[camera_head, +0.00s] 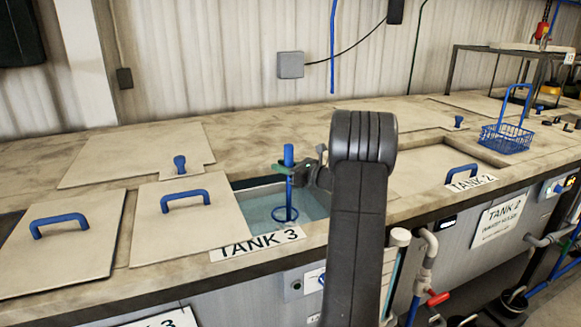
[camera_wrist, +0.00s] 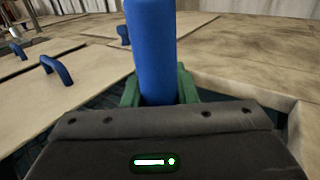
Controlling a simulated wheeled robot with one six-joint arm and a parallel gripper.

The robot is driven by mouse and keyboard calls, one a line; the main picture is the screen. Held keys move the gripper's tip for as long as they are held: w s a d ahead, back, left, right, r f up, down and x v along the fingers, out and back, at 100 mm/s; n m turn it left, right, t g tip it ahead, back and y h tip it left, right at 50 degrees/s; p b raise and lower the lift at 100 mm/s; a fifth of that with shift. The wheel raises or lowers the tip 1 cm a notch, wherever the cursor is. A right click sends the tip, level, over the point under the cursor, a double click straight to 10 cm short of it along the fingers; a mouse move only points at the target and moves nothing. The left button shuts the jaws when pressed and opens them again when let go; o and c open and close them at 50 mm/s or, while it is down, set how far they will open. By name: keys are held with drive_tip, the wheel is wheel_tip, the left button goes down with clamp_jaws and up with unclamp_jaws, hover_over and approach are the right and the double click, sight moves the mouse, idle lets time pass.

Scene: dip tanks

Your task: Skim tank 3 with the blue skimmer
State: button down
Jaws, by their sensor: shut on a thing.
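The blue skimmer (camera_head: 288,156) is upright in my gripper (camera_head: 297,168). My gripper is shut on its handle, and the thick blue grip also shows between the green fingers in the wrist view (camera_wrist: 152,50). The skimmer's ring (camera_head: 285,214) is over or in the opening of tank 3 (camera_head: 262,207); I cannot tell how deep it sits. Pale blue liquid shows in the opening. The TANK 3 label (camera_head: 258,244) is on the front edge. A lid with a blue handle (camera_head: 182,220) lies left of the opening. My arm hides the right side of the opening.
Another lid (camera_head: 62,242) lies farther left. A grey box (camera_head: 290,65) is on the wall behind.

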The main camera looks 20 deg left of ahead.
drive_tip(key=shift+s+a+b, duration=0.95)
drive_tip(key=shift+s+a, duration=2.15)
drive_tip(key=shift+a, duration=1.05)
drive_tip(key=shift+s+b+v, duration=0.5)
drive_tip(key=shift+s+v, duration=0.1)
drive_tip(key=shift+v, duration=2.75)
drive_tip(key=shift+w+d+p, duration=1.4)
drive_tip(key=shift+w+d, duration=2.25)
drive_tip(key=shift+d, duration=1.05)
drive_tip(key=s+a+b, duration=0.2)
drive_tip(key=s+a, duration=0.6)
drive_tip(key=s, duration=0.6)
drive_tip(key=shift+s+a, duration=0.1)
drive_tip(key=shift+s, duration=0.05)
wheel_tip(320, 180, up, 15)
drive_tip(key=p, duration=0.9)
drive_tip(key=shift+p, duration=0.4)
drive_tip(key=shift+r, duration=0.1)
